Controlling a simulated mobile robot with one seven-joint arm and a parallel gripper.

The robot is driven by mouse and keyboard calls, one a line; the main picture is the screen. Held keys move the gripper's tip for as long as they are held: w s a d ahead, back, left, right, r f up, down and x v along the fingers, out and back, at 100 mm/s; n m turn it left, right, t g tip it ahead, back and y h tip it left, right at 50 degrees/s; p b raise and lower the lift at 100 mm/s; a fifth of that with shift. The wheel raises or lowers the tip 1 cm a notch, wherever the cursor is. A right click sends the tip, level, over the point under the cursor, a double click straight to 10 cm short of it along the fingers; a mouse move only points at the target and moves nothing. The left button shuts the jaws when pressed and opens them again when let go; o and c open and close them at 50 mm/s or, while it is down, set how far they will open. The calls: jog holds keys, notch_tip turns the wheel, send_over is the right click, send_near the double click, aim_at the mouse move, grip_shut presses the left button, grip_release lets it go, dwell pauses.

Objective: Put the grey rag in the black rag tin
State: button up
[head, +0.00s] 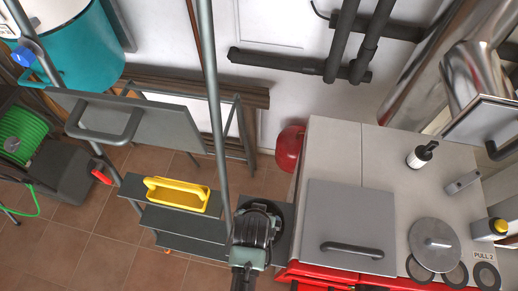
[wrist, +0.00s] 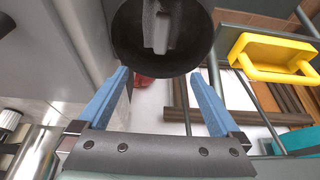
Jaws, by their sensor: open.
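In the wrist view, the round black rag tin (wrist: 190,55) is at the top centre, just past my fingertips, partly cut off by the frame. A grey strip-like piece, which looks like the grey rag (wrist: 158,32), shows within the tin's dark round outline. I cannot tell how deep it lies. My gripper (wrist: 159,73) is open, with its two blue fingers spread apart and nothing between them. In the head view, my gripper (head: 258,218) is above the dark step platform beside the boiler; my arm hides most of what is under it, and the rag cannot be made out.
A yellow caddy (head: 178,194) stands on the steps to the left, and also shows in the wrist view (wrist: 275,57). The boiler top (head: 335,150) with a grey hatch (head: 350,220) is close on the right. A red vessel (head: 289,148) is behind. A thin upright pole (head: 213,90) stands near my arm.

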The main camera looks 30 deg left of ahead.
jog(key=shift+r, duration=0.6)
